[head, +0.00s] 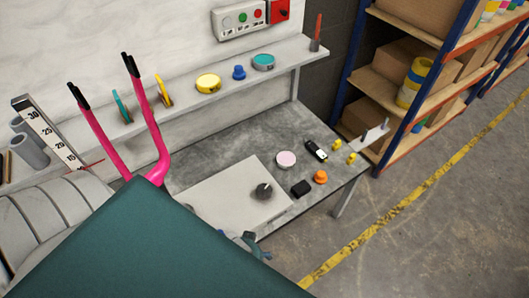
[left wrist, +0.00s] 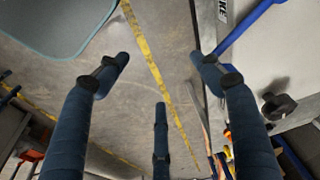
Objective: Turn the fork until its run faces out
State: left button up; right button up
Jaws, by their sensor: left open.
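The pink fork (head: 156,150) stands at the left in the head view, its two legs pointing up with black tips. Its lower part is hidden behind a large dark teal surface. I cannot make out a run on the faces that show. My left gripper (left wrist: 160,76) is open in the left wrist view, its dark blue fingers spread with nothing between them. The fork is not recognisable in that view. In the head view a small blue finger-like part (head: 256,244) shows at the teal edge; I cannot tell which gripper it belongs to.
A grey bench (head: 235,143) holds a pale board (head: 215,190) with a black knob (head: 263,191), plus small items. A wall shelf (head: 285,52) carries tape rolls. A ruler (head: 48,132) stands at the left. Storage racks (head: 400,100) stand right; the floor (head: 415,230) there is clear.

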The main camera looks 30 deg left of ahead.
pick_arm(q)
jog(key=w+a+r+n+t+y+p, duration=0.1)
jog(key=w+a+r, duration=0.15)
jog(key=r, duration=0.65)
jog(key=w+a+r+n+p, duration=0.1)
jog(key=w+r, duration=0.2)
jog(key=r, duration=0.5)
jog(key=n+y, duration=0.2)
jog(key=n, duration=0.7)
send_near(264, 190)
jog(key=b+x, duration=0.1)
jog(key=x, duration=0.8)
jog(key=shift+f, duration=0.1)
jog(key=shift+m, duration=0.3)
jog(key=c, duration=1.1)
